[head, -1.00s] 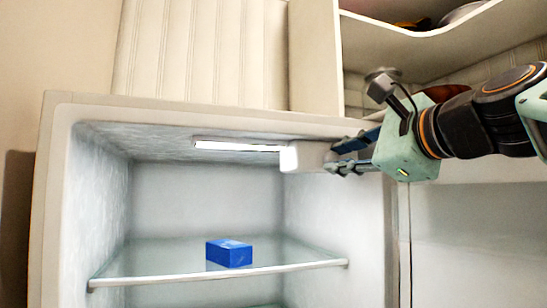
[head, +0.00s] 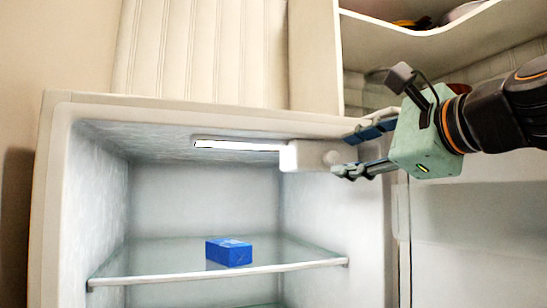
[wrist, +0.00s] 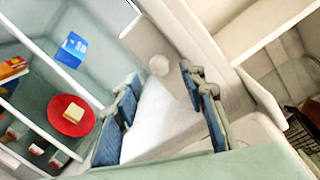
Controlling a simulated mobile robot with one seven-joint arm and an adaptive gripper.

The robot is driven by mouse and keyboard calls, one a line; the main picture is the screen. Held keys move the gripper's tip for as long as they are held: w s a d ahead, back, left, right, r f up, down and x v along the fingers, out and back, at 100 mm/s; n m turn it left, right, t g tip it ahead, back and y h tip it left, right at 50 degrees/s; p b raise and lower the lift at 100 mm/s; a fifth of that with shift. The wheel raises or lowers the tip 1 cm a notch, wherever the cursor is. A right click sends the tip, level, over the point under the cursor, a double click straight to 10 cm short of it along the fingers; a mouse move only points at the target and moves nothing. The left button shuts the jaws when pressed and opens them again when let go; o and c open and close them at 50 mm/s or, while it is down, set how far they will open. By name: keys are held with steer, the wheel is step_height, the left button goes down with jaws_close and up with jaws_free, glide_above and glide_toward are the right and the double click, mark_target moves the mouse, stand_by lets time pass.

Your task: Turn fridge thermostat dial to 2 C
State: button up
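The thermostat housing (head: 302,156) is a white box under the fridge ceiling, at the end of the lit lamp strip. Its small round white dial (head: 331,158) faces right, toward my gripper (head: 350,151). The dial also shows in the wrist view (wrist: 159,65), ahead of the gap between the fingertips. My gripper is open and empty, with its blue-padded fingers spread just right of the dial, apart from it. In the wrist view the two fingers (wrist: 161,78) are well separated. I cannot read any dial marking or temperature.
A blue box (head: 229,253) sits on the glass shelf (head: 150,264) below. The wrist view shows a red plate (wrist: 71,116) with a pale block, and several food items lower in the fridge. The fridge's right wall and upper cabinet lie close to my gripper.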

steer(key=v, duration=0.5)
steer(key=shift+s, duration=0.1)
stand_by(0.5)
